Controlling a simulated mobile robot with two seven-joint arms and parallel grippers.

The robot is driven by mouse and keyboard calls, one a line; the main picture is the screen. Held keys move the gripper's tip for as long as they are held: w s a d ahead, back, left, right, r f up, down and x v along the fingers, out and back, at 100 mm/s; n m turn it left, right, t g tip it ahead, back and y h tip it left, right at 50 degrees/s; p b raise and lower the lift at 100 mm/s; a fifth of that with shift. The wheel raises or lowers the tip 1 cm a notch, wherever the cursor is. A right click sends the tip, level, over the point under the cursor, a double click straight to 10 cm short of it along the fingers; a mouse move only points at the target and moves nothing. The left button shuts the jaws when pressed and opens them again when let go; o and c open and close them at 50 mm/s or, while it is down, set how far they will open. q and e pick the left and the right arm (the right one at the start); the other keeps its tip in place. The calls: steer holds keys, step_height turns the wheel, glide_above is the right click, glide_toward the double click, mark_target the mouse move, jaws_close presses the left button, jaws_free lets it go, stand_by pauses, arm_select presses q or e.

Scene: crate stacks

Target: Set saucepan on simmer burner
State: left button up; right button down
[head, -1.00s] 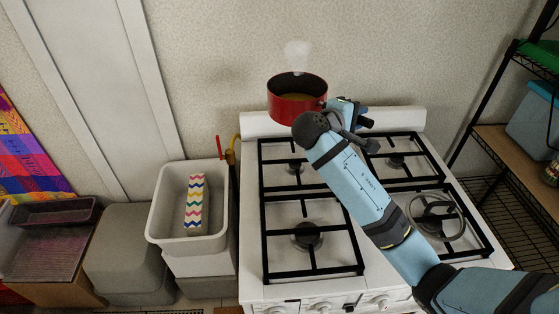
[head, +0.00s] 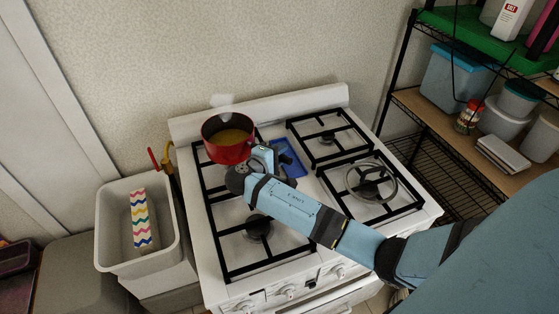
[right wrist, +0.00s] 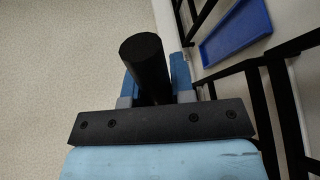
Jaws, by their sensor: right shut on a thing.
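The red saucepan (head: 226,154) holds yellowish liquid and gives off steam. It is level, over the back left burner of the white stove (head: 212,274); I cannot tell whether it touches the grate. My right gripper (head: 264,156) is shut on its dark handle (right wrist: 146,62), which stands between the fingers in the right wrist view. My right arm hides part of the left burners. The front left burner (head: 258,227) and back right burner (head: 327,138) are bare. The front right burner (head: 370,188) carries a round metal ring. My left gripper is not in view.
A small blue tray (head: 288,158) lies between the left and right grates. A grey bin (head: 110,232) with a zigzag-patterned box (head: 140,220) stands left of the stove. A wire shelf (head: 407,110) with containers stands on the right. The wall is close behind.

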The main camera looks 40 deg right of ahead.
step_height(320, 180, down, 4)
steer(key=shift+r, duration=0.1)
steer(key=c, duration=1)
jaws_free()
arm_select(q)
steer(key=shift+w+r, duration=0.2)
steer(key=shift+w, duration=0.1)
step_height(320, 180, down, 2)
steer(key=b, duration=0.3)
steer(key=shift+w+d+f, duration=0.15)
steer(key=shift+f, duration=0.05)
arm_select(e)
steer(key=v, duration=1.2)
steer(key=shift+r, duration=0.15)
